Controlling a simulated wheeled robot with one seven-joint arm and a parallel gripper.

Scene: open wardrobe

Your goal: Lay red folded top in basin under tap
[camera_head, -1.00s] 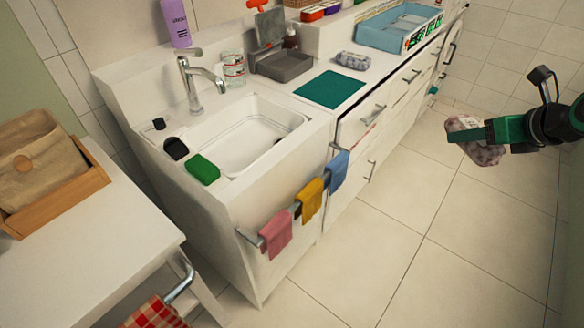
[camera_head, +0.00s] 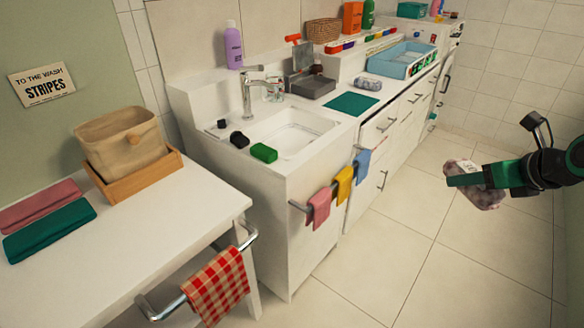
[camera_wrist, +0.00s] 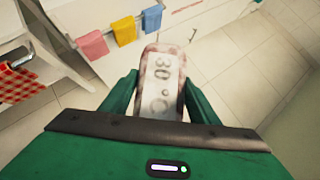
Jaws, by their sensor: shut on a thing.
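My gripper (camera_head: 468,180) is at the right of the head view, above the floor and well away from the sink. It is shut on a folded mottled top (camera_head: 473,190), pinkish-red and whitish. The white basin (camera_head: 292,142) is set in the sink unit, left of centre in the head view. Its floor looks empty, though the near wall hides part. The chrome tap (camera_head: 250,95) stands at its back left.
A green block (camera_head: 263,153) and dark items lie on the near-left rim. Cloths (camera_head: 343,184) hang on the front rail. A greyish mottled bundle (camera_head: 368,83) and green mat (camera_head: 351,103) lie on the counter. A side table (camera_head: 120,225) holds a fabric bin (camera_head: 122,140). The floor between is clear.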

